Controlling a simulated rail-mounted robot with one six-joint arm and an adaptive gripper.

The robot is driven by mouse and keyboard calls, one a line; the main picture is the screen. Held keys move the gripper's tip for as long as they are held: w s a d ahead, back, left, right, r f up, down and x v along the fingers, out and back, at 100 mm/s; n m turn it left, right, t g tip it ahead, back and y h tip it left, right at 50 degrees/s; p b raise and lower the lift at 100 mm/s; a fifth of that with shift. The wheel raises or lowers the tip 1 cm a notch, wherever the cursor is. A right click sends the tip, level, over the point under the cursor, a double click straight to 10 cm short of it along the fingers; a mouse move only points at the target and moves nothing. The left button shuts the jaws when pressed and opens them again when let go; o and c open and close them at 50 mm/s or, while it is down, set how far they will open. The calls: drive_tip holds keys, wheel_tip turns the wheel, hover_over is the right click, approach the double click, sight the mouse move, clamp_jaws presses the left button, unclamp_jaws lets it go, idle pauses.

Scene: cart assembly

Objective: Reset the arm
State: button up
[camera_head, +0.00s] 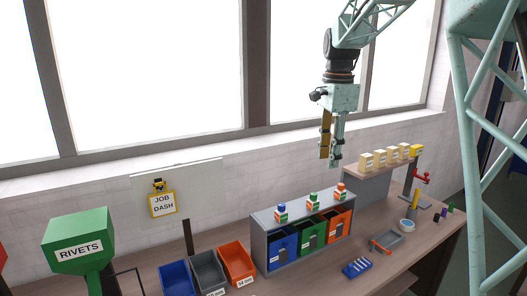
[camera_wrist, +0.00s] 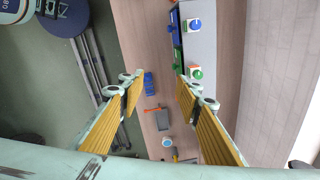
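My gripper (camera_head: 331,158) hangs from the arm above the workbench, in front of the window and wall, pointing down. In the wrist view my gripper (camera_wrist: 158,82) shows its two yellow-padded fingers spread wide apart, with nothing between them but the view down to the bench. In that view the workbench (camera_wrist: 150,60) lies well below the fingers. No object touches the gripper.
On the bench stand a grey cabinet (camera_head: 262,236) with blue, green and orange bins, a blue block rack (camera_head: 357,267), a grey tray (camera_head: 386,241), a green RIVETS hopper (camera_head: 78,240) and loose open bins (camera_head: 208,272). The air around my gripper is clear.

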drive_tip(key=s+r+n+t+b, duration=0.2)
drive_tip(key=s+n+b, duration=0.45)
drive_tip(key=s, duration=2.25)
drive_tip(key=s+f+n+b, duration=0.1)
drive_tip(key=s+f+n, duration=0.2)
drive_tip(key=s, duration=0.5)
drive_tip(key=s+f+n+b, duration=0.1)
drive_tip(key=s+f+n, duration=0.2)
drive_tip(key=s+f, duration=0.3)
drive_tip(key=s+f+n+t+b, duration=0.1)
drive_tip(key=s+f+n, duration=0.2)
drive_tip(key=s, duration=0.8)
drive_tip(key=shift+f, duration=0.65)
